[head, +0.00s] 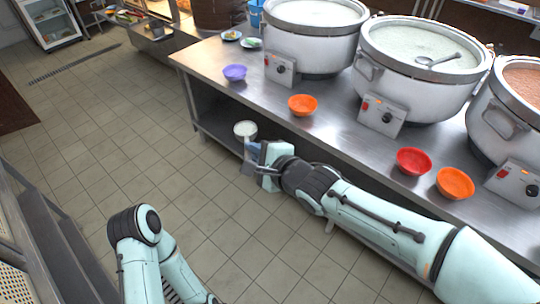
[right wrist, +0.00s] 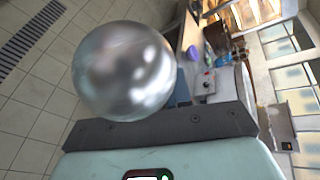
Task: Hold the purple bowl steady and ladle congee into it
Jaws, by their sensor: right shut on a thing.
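The purple bowl (head: 234,73) stands upright on the steel counter near its left end, with no gripper touching it. My right gripper (head: 252,160) is shut on a ladle, in front of the counter and below its top. The ladle's round bowl (head: 245,129) shows a pale fill in the head view; its shiny metal underside (right wrist: 123,70) fills much of the right wrist view. The handle is mostly hidden by the gripper. White congee fills a big pot (head: 315,45) and the middle pot (head: 420,100). My left gripper is out of view; only its arm shows.
The counter (head: 330,125) also holds an orange bowl (head: 302,105), a red bowl (head: 413,161), another orange bowl (head: 455,183) and small plates (head: 231,35). A second ladle (head: 437,60) lies in the middle pot. A brown-filled pot (head: 500,125) stands right. The tiled floor is clear.

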